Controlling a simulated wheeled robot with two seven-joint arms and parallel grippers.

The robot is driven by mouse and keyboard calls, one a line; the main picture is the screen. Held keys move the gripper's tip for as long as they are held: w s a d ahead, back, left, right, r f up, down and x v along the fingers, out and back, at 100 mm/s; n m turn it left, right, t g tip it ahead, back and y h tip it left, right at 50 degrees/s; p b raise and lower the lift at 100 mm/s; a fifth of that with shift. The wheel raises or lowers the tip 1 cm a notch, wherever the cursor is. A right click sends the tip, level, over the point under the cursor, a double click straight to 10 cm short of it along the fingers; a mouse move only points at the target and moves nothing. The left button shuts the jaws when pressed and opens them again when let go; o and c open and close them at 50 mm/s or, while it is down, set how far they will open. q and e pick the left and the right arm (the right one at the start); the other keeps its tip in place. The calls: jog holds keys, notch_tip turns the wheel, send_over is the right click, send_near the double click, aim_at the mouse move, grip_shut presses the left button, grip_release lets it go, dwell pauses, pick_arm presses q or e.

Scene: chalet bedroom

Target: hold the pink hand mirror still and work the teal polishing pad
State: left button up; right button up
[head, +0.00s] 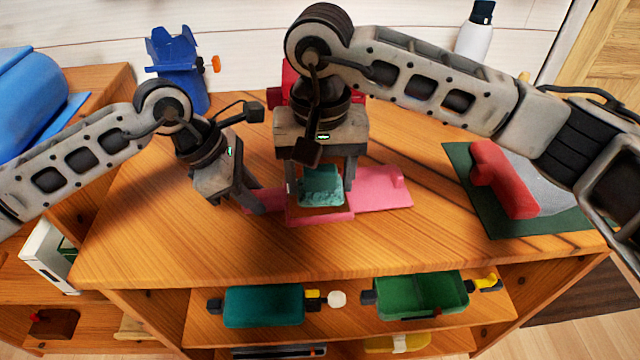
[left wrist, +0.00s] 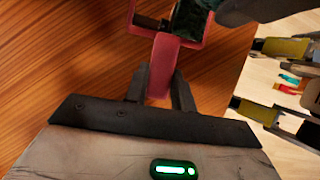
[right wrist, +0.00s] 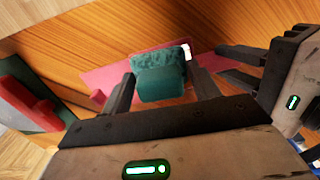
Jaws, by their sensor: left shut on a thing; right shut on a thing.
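The pink hand mirror (head: 318,218) lies on the wooden cabinet top, its square frame in front and its handle toward the left. My left gripper (head: 254,203) is shut on the handle, which shows between its fingers in the left wrist view (left wrist: 163,62). The teal polishing pad (head: 322,184) is between the fingers of my right gripper (head: 321,192), which is shut on it over the frame. The pad also shows in the right wrist view (right wrist: 162,78). The pad and fingers hide much of the mirror's face; I cannot tell whether they touch.
A flat pink piece (head: 375,197) with a raised end adjoins the mirror's right. A red-handled grey tool (head: 508,180) lies on a dark green mat (head: 482,215) at right. A blue stand (head: 180,75) and white bottle (head: 474,42) are behind. The front of the cabinet top is clear.

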jog(key=shift+r, duration=2.05)
pick_arm(q)
jog(key=o, duration=1)
jog(key=v, duration=1.2)
